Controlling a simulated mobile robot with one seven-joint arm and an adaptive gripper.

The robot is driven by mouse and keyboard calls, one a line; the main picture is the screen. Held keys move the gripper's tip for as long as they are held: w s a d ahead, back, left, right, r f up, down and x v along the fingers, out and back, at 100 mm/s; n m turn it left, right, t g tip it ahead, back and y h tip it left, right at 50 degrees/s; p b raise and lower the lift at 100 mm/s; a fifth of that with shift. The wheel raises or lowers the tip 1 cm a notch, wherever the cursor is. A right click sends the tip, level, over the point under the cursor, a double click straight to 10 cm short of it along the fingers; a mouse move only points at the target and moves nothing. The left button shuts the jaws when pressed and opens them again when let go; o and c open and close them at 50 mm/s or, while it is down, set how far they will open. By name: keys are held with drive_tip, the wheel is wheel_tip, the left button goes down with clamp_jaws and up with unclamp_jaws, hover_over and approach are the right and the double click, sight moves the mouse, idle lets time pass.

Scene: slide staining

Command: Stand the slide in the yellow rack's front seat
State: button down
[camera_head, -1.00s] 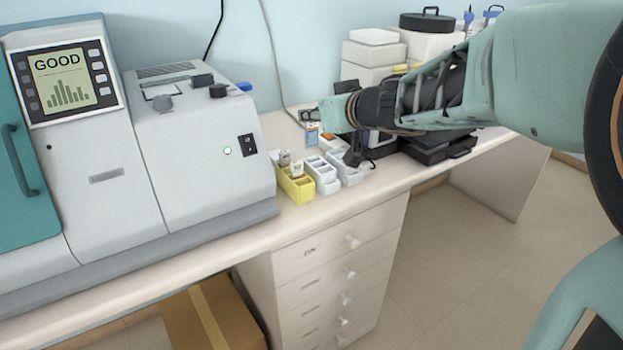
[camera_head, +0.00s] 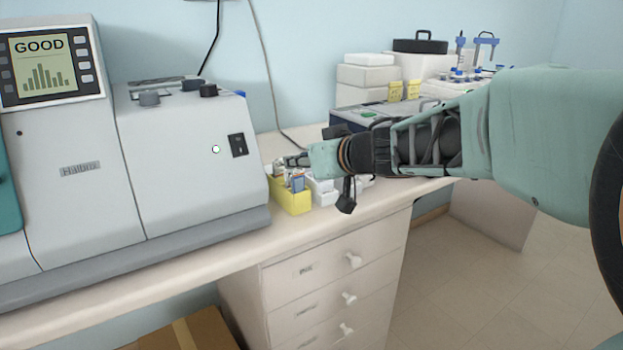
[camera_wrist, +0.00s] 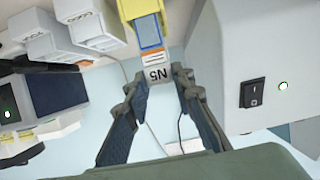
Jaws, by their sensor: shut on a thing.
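The yellow rack (camera_head: 292,203) stands on the bench beside the grey machine. In the wrist view its yellow wall (camera_wrist: 131,9) shows at the top edge. My gripper (camera_head: 285,161) is above the rack. In the wrist view my gripper (camera_wrist: 156,80) is shut on the slide (camera_wrist: 149,33) at its label end, which reads "N5" and has an orange stripe. The slide's blue part points toward the rack and overlaps it in that view. I cannot tell whether its lower edge is inside a seat.
White racks (camera_head: 324,195) stand just right of the yellow rack, partly behind my arm. The grey machine (camera_head: 180,150) stands close on the left. White boxes (camera_head: 367,76) and a dark-topped container are at the back right. The bench front edge is clear.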

sight(299, 176)
wheel_tip(299, 176, down, 4)
drive_tip(key=b, duration=0.2)
drive_tip(key=shift+r+b, duration=0.2)
drive_tip(key=shift+b, duration=0.2)
drive_tip(key=shift+r, duration=0.1)
drive_tip(key=c, duration=2.1)
unclamp_jaws()
drive_tip(key=shift+f, duration=0.25)
drive_tip(key=o, duration=0.4)
drive_tip(key=shift+o, duration=0.2)
